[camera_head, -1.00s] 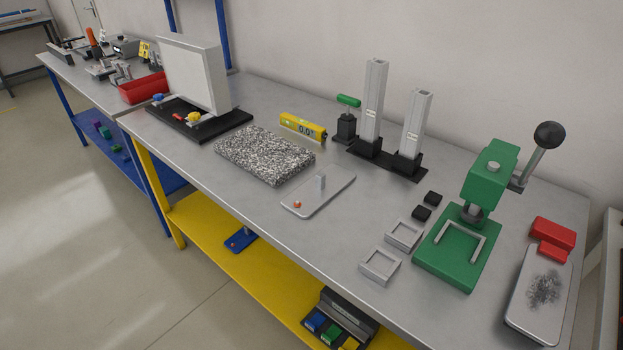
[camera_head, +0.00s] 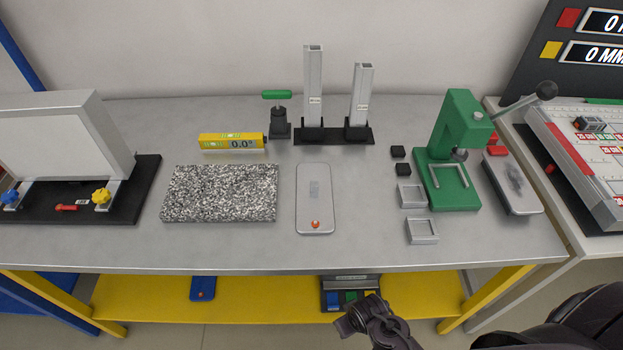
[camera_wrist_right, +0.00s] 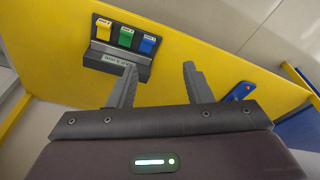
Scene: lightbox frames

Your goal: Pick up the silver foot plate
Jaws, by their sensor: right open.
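The silver foot plate (camera_head: 314,211) is a flat plate with rounded corners lying on the grey workbench. It has an orange knob near its front end and a small grey upright part near its middle. My right gripper (camera_head: 352,317) is in front of the bench, low over the yellow lower shelf, well apart from the plate. The right wrist view shows this gripper (camera_wrist_right: 158,68) with its two fingers apart and nothing between them. The silver plate is not in that view. My left gripper is not in view.
A speckled granite block (camera_head: 220,193) lies left of the plate. Two square metal posts (camera_head: 314,90) stand behind it. Small grey frames (camera_head: 422,231) and a green press (camera_head: 452,155) are to the right. A blue plate (camera_head: 203,288) and a bin box (camera_head: 350,292) are on the shelf.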

